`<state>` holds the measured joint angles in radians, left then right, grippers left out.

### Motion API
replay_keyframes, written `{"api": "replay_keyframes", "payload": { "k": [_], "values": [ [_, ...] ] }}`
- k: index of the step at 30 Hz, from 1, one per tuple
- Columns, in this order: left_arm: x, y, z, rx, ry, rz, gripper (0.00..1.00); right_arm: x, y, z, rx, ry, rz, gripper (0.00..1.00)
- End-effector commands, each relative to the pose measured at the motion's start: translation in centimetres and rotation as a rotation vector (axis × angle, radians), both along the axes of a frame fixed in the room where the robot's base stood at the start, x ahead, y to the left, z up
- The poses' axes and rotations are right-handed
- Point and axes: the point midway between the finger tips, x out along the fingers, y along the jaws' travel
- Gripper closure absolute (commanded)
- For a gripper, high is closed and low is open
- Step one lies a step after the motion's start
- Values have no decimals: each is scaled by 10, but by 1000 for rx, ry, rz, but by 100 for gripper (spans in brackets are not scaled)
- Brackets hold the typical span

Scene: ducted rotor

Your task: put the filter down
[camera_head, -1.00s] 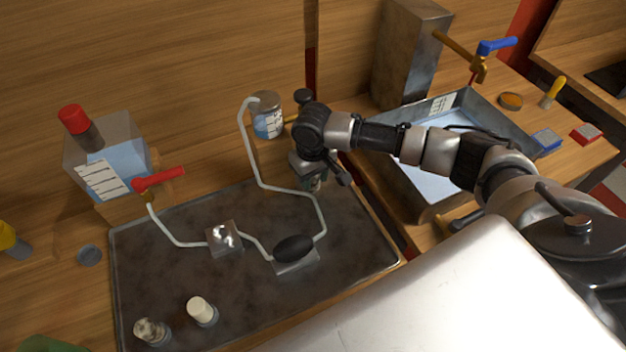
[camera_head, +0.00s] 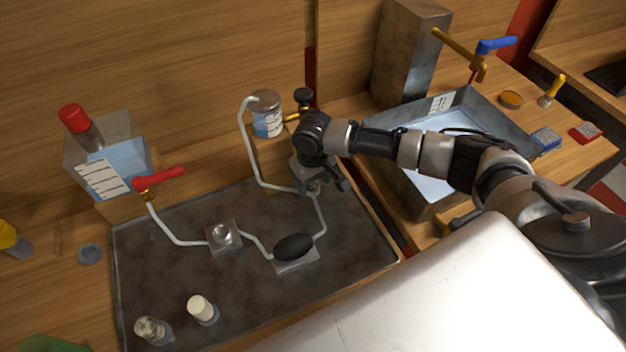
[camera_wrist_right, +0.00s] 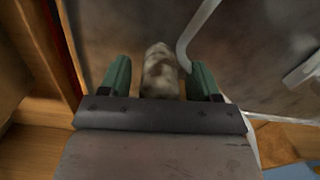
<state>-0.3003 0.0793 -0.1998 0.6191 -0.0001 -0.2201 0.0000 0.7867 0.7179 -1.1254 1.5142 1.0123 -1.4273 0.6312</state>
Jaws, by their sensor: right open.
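My right gripper (camera_head: 316,187) is low over the back right part of the dark metal tray (camera_head: 185,280). In the right wrist view, its two green fingers are apart. A pale, mottled, rounded cylinder (camera_wrist_right: 160,72), which looks like the filter, stands between them with narrow gaps on both sides. Its far end points away from the palm. Whether its lower end touches the tray cannot be told. In the head view the gripper mostly hides it. My left gripper is not in view.
A white tube (camera_head: 256,165) runs down close beside the gripper from a jar (camera_head: 267,117). A block with a black oval (camera_head: 294,247) and a small silver block (camera_head: 223,237) sit on the tray. A white-capped vial (camera_head: 201,309) and a mottled one (camera_head: 151,330) stand at the front left.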

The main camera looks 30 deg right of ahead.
Motion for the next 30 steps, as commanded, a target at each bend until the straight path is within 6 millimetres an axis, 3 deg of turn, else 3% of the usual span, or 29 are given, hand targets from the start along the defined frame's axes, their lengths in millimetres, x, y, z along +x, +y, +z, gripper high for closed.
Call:
{"api": "replay_keyframes", "payload": {
  "k": [5,18,24,30],
  "values": [
    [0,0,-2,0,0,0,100,1,0,17,1,-3,0,37],
    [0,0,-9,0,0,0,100,1,0,105,1,-4,0,37],
    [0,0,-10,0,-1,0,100,1,0,121,0,0,-1,37],
    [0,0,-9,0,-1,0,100,0,0,123,0,0,-1,37]
  ]
}}
